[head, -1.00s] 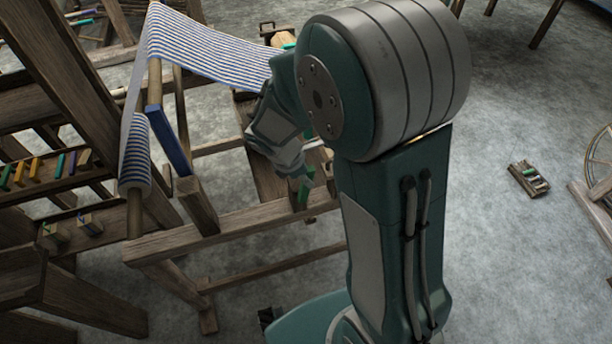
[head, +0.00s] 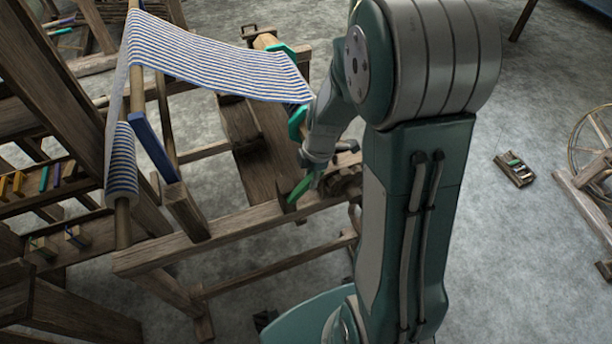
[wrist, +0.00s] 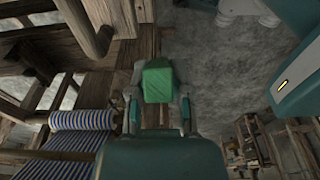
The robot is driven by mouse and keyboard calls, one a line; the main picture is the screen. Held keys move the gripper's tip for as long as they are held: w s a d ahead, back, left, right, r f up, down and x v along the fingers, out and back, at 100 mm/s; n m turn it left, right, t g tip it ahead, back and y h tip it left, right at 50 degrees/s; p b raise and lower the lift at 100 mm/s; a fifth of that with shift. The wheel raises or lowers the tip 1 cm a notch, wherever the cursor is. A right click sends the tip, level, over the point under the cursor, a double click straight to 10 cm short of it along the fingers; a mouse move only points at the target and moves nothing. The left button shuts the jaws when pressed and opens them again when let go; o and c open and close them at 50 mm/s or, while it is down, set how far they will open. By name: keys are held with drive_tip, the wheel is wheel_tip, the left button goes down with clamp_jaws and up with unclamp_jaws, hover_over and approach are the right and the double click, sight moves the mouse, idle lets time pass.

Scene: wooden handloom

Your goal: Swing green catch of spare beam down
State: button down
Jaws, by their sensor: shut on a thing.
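The green catch (head: 300,189) shows as a short green bar at the right end of the loom's front rail in the head view, tilted. My gripper (head: 311,172) reaches down to its upper end. In the wrist view the green catch (wrist: 158,82) appears as a green block between the two fingers of my gripper (wrist: 159,98), which is shut on it. Fingers cover part of the catch. The loom's wooden front rail (head: 235,222) runs just below. I cannot tell which timber is the spare beam.
Blue-and-white striped cloth (head: 220,62) stretches across the loom to teal end pieces (head: 297,121) close to my gripper. A blue bar (head: 154,148) stands at left. A spinning wheel (head: 590,150) and a small wooden tool (head: 514,170) are at right on open floor.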

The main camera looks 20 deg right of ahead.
drive_tip(key=shift+w+d+f+y, duration=0.1)
drive_tip(key=shift+d+f+y, duration=0.3)
drive_tip(key=shift+y, duration=0.3)
drive_tip(key=shift+r, duration=0.1)
drive_tip(key=c, duration=0.6)
unclamp_jaws()
drive_tip(key=shift+o, duration=0.2)
drive_tip(key=v, duration=1.2)
